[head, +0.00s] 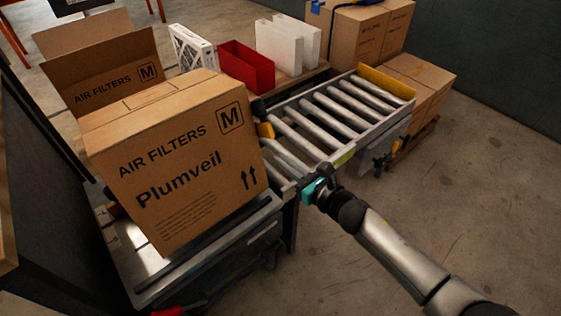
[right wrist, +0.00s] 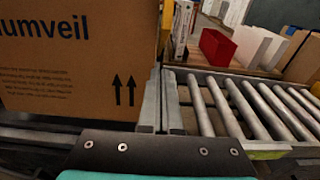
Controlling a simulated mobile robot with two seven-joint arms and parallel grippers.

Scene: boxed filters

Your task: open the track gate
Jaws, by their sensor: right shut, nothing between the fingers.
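The roller track (head: 335,115) runs from beside the large carton toward the back right. A small yellow piece (head: 265,130) stands at its carton end and shows as a narrow yellow upright (right wrist: 167,30) in the right wrist view. It may be part of the track gate, but my arm and the carton leave this unclear. My right gripper (head: 290,187) is at the near edge of the track, by the carton's lower right corner. Its grey fingers (right wrist: 162,75) are together and empty, pointing between carton and rollers. My left gripper is not in view.
The Plumveil air filter carton (head: 175,155) stands on a metal-topped cart (head: 150,285). A yellow plate (head: 385,82) closes the track's far end. A red bin (head: 245,67), white filters and more cartons stand behind. Floor at the right is clear.

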